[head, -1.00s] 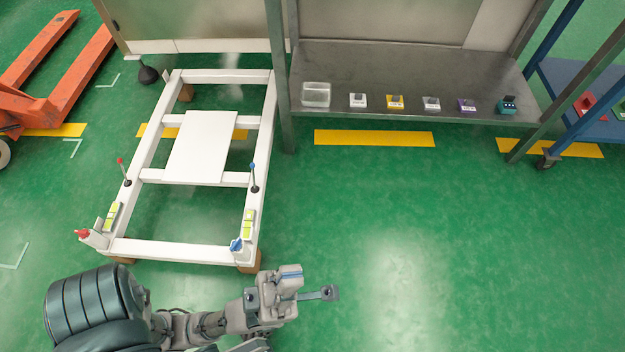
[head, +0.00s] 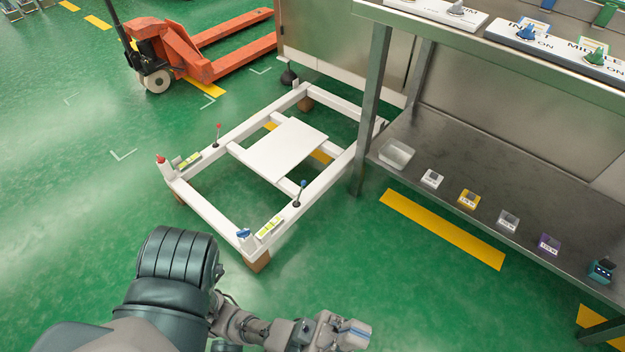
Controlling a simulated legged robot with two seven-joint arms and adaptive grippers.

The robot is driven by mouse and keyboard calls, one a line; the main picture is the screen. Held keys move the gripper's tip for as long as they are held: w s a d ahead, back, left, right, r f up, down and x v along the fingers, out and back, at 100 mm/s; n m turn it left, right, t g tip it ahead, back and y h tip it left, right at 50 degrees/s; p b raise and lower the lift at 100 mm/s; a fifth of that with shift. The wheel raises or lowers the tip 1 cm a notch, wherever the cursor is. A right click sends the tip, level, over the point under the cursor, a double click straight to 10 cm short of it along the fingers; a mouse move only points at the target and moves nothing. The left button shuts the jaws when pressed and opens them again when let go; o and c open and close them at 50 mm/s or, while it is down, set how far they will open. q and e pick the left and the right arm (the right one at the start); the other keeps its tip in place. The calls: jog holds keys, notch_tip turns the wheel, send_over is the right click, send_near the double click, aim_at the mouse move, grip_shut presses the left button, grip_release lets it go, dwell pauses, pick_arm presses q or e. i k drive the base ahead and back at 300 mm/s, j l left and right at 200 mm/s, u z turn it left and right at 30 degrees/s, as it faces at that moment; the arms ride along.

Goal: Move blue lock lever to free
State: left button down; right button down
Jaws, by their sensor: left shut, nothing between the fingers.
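A white floor frame (head: 212,213) lies on the green floor. On its near right rail stands a thin lever with a blue ball top (head: 302,184), near upright on a dark base. A blue knob (head: 244,233) sits at the frame's near corner, beside a yellow-green label (head: 269,226). I cannot tell its exact setting. My left gripper (head: 353,333) is at the bottom of the head view, shut and empty, apart from the frame and both blue parts. My right gripper is not in view.
The frame also carries a red-topped lever (head: 218,129) and a red knob (head: 161,160). A steel bench (head: 430,160) with small labelled blocks on its lower shelf stands at right. An orange pallet truck (head: 188,57) is behind. Floor around the near corner is clear.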

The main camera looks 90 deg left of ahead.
aim_at(303, 182)
jog(key=i+u, duration=0.2)
jog(key=u, duration=0.25)
jog(key=i+u, duration=0.25)
jog(key=u, duration=0.15)
jog(key=i+u, duration=0.2)
jog(key=u, duration=0.25)
jog(key=i+l+u, duration=0.2)
jog(key=u, duration=0.25)
jog(key=i+u, duration=0.25)
jog(key=u, duration=0.2)
jog(key=i+u, duration=0.2)
jog(key=u, duration=0.3)
jog(key=i+l+u, duration=0.2)
jog(key=u, duration=0.25)
jog(key=i+l+u, duration=0.15)
jog(key=u, duration=0.3)
jog(key=i+l+u, duration=0.1)
jog(key=l+u, duration=0.35)
jog(key=j, duration=0.1)
